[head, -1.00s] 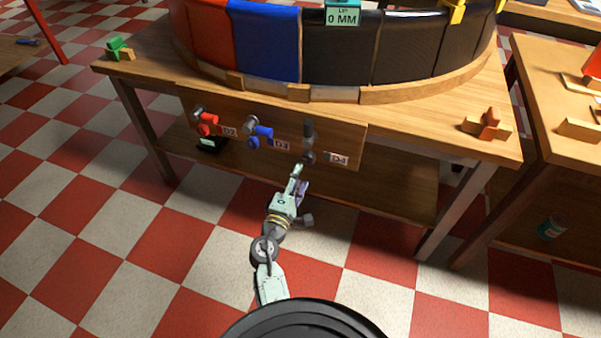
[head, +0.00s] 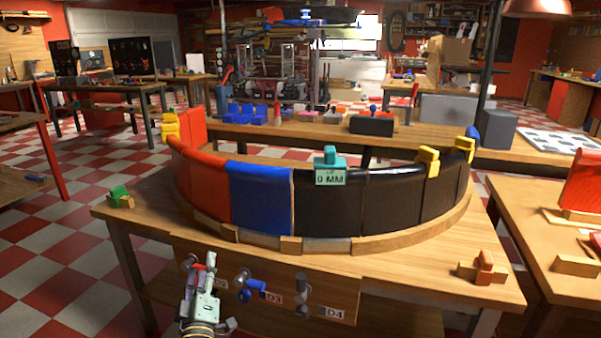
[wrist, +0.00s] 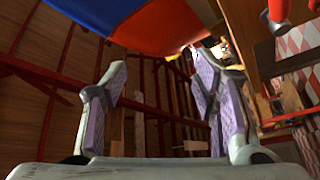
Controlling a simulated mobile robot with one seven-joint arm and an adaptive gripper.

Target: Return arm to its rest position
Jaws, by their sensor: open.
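My gripper (head: 201,268) is at the lower left of the head view, pointing up in front of the table's front panel. It partly covers the red handle and its label beside the blue one. In the wrist view my gripper (wrist: 158,95) shows two purple-padded fingers spread apart with nothing between them. The undersides of the blue panel (wrist: 88,12) and red panel (wrist: 160,28) show beyond the fingertips. My arm below the gripper is mostly out of the head view.
The workbench (head: 420,270) carries a curved duct wall of red, blue and black panels (head: 330,205). A blue handle (head: 256,286) and a dark knob (head: 302,292) stick out from its front panel. A wooden block with an orange piece (head: 484,266) sits at the right corner.

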